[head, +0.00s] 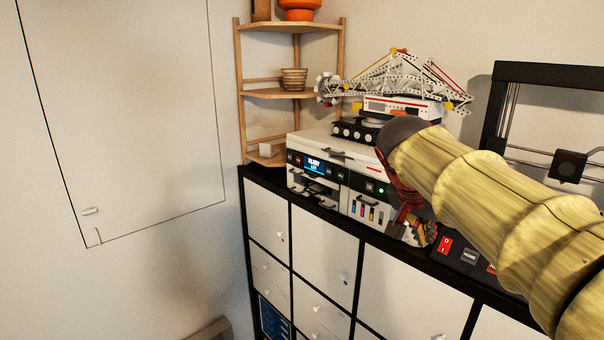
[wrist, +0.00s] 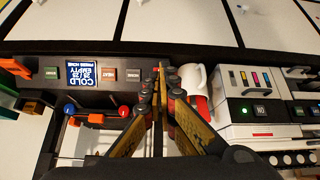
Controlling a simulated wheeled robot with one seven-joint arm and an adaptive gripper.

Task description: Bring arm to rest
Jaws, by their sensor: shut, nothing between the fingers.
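My gripper (head: 415,232) hangs fingers-down at the end of my yellow arm, in front of the white printer's right side in the head view. In the wrist view my gripper (wrist: 160,78) has its two fingers together with nothing between them. The arm reaches in from the right edge of the head view and hides part of the cabinet top.
A white printer (head: 321,147) with a toy crane model (head: 390,77) on it stands on the dark-topped cabinet (head: 268,212). A white mug (wrist: 191,78) is close to my fingertips, beside a control panel (wrist: 45,80).

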